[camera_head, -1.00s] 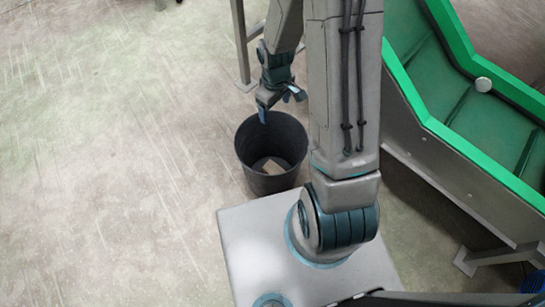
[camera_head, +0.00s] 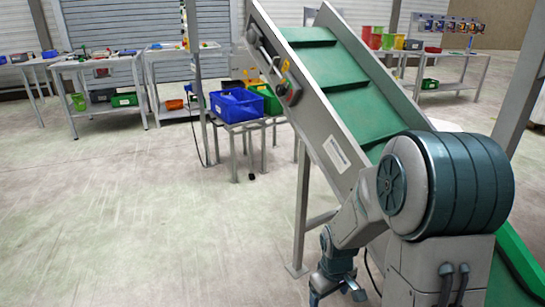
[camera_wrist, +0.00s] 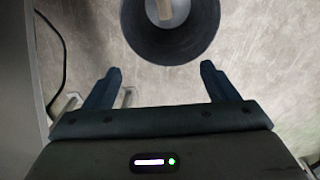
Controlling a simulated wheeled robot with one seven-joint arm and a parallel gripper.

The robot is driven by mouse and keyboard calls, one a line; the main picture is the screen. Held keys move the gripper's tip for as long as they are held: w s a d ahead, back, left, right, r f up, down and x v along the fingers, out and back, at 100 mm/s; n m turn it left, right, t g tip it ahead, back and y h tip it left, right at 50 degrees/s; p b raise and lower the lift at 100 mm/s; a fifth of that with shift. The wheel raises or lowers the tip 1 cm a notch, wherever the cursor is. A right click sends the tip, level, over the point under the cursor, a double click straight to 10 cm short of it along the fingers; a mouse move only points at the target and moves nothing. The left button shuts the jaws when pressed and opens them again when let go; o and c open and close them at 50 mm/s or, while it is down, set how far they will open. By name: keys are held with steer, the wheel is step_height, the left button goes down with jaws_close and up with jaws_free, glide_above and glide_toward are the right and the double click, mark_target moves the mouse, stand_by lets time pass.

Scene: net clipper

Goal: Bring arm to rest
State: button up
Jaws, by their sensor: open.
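My gripper (camera_wrist: 160,84) is open and empty in the wrist view, its two dark fingers spread apart. In that view a dark round bin (camera_wrist: 190,42) lies beyond the fingertips, with a light brown piece inside it, cut off by the top edge. In the head view my gripper (camera_head: 338,290) hangs low at the bottom, pointing down, left of my bent arm. The bin does not show in the head view now.
A green-belted conveyor (camera_head: 335,75) slopes beside my arm, with a metal leg (camera_head: 302,215) close to my gripper. Blue (camera_head: 236,106) and green crates stand on a low table behind. Worktables line the back. The floor (camera_head: 130,220) at left is clear.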

steer(key=s+r+m+p, duration=0.2)
steer(key=s+r+p, duration=0.2)
steer(key=r, duration=0.9)
steer(key=s+r+m+t+p, duration=0.1)
steer(key=s+r+p, duration=0.3)
steer(key=r+p, duration=0.4)
steer(key=s+r+m+t+p, duration=0.1)
steer(key=s+r+p, duration=0.4)
steer(key=r, duration=1.2)
steer(key=shift+a+r+m+p, duration=0.15)
steer(key=shift+r+m+p, duration=0.25)
steer(key=shift+m+p, duration=0.5)
